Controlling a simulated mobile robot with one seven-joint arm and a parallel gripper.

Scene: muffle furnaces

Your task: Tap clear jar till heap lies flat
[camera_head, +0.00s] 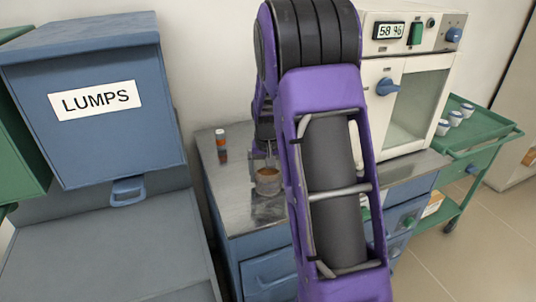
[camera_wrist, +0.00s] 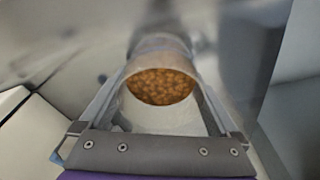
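The clear jar (camera_head: 268,187) is at the steel bench top, just left of my arm in the head view. I cannot tell whether its base touches the bench. In the wrist view the jar (camera_wrist: 160,116) sits between my two fingers, which reach along both its sides and appear to press on it. Brown-orange grains (camera_wrist: 162,86) show inside it; how level their surface is cannot be told. My gripper (camera_head: 266,160) is shut on the jar, and my arm hides part of the bench to the right.
A blue bin labelled LUMPS (camera_head: 95,125) is at left. A furnace (camera_head: 410,85) stands right of my arm. A green cart (camera_head: 480,135) holds several white cups.

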